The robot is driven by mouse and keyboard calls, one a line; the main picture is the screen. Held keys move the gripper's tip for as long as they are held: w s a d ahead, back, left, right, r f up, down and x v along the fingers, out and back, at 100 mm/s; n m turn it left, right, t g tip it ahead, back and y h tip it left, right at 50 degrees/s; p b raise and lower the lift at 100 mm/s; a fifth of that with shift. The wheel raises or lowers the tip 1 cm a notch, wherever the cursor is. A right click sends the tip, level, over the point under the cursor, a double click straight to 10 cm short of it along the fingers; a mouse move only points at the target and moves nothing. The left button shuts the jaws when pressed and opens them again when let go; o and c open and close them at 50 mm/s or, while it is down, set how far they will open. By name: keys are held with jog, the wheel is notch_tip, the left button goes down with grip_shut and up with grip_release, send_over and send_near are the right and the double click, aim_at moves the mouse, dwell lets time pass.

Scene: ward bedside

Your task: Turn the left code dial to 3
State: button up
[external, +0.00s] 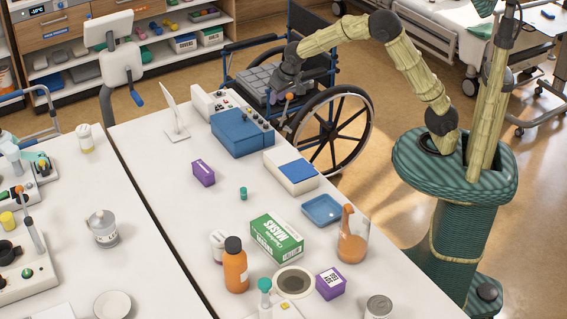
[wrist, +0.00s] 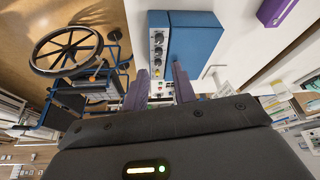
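A blue box (external: 240,134) with a pale panel stands near the table's far right edge. In the wrist view the box (wrist: 196,45) shows its panel (wrist: 157,28) with several dark round dials (wrist: 158,39) in a row. Their numbers are too small to read, and I cannot tell which one is the left code dial. My gripper (wrist: 158,73) is open and empty, its two purple-grey fingers apart near the panel's lower end in that view.
A wheelchair (external: 335,128) stands close beside the table, near my arm. A white control unit (external: 206,103) stands behind the blue box. A white box with a blue top (external: 291,171) and a purple box (external: 203,172) lie nearer. Bottles and cartons crowd the front.

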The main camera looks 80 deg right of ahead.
jog(key=v, duration=0.3)
jog(key=shift+s+r, duration=0.1)
jog(key=shift+r, duration=0.15)
jog(key=s+a+f+n+p, duration=0.1)
jog(key=s+n, duration=0.1)
jog(key=s, duration=0.6)
jog(key=s+n+g+y+p, duration=0.1)
jog(key=s+n, duration=0.1)
jog(key=s, duration=0.7)
jog(key=s+a+f+n+y+p, duration=0.1)
jog(key=s+n, duration=0.1)
jog(key=s, duration=0.6)
jog(key=shift+a+f+p, duration=0.3)
jog(key=shift+f, duration=0.05)
